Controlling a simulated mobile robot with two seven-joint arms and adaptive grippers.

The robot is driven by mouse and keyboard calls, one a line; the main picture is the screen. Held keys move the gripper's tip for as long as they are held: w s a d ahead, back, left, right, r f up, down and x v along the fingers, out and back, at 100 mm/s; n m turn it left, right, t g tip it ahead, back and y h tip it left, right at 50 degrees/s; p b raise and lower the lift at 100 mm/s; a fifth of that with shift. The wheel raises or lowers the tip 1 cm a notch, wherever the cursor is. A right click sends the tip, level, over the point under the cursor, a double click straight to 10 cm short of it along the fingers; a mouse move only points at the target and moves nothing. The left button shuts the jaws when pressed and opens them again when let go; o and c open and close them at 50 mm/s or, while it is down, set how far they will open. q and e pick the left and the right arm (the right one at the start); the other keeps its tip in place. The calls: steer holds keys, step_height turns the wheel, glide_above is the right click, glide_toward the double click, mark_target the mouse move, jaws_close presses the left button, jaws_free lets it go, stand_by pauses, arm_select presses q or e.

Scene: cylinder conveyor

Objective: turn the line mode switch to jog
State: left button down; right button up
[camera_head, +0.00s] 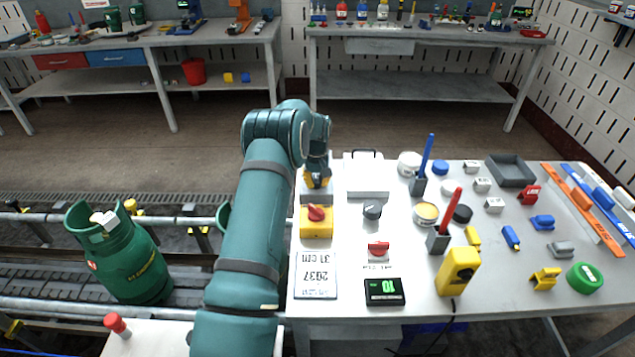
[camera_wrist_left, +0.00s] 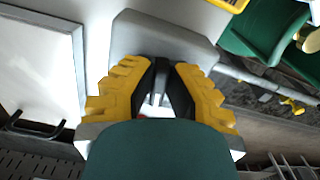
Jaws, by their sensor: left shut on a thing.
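My left gripper (camera_head: 317,184) is at the left rear of the white table, pointing down at a grey box. In the left wrist view its yellow fingers (camera_wrist_left: 160,88) are shut on a narrow dark piece on the grey box (camera_wrist_left: 160,32). The piece is mostly hidden between the fingers, so I cannot tell which way it points or read any label. Nearby controls are a yellow box with a red knob (camera_head: 317,213), a dark grey knob (camera_head: 372,211) and a red switch (camera_head: 378,248) with small lettering too blurred to read. My right gripper is not in view.
A white case (camera_head: 367,179) with a handle stands right of the gripper. A display (camera_head: 384,291), a printed card (camera_head: 316,276), a yellow handheld unit (camera_head: 457,271) and upright blue and red handles crowd the table. A green gas cylinder (camera_head: 127,262) is on the conveyor (camera_head: 40,285) at left.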

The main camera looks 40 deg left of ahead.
arm_select(q)
steer(key=m, duration=0.5)
steer(key=shift+s+a+f+m, duration=0.1)
steer(key=shift+s+a+m, duration=0.1)
steer(key=shift+m, duration=0.1)
steer(key=m, duration=0.5)
steer(key=shift+a, duration=0.1)
steer(key=shift+m, duration=0.3)
steer(key=c, duration=1)
jaws_free()
step_height(320, 180, up, 12)
steer(key=shift+r, duration=0.1)
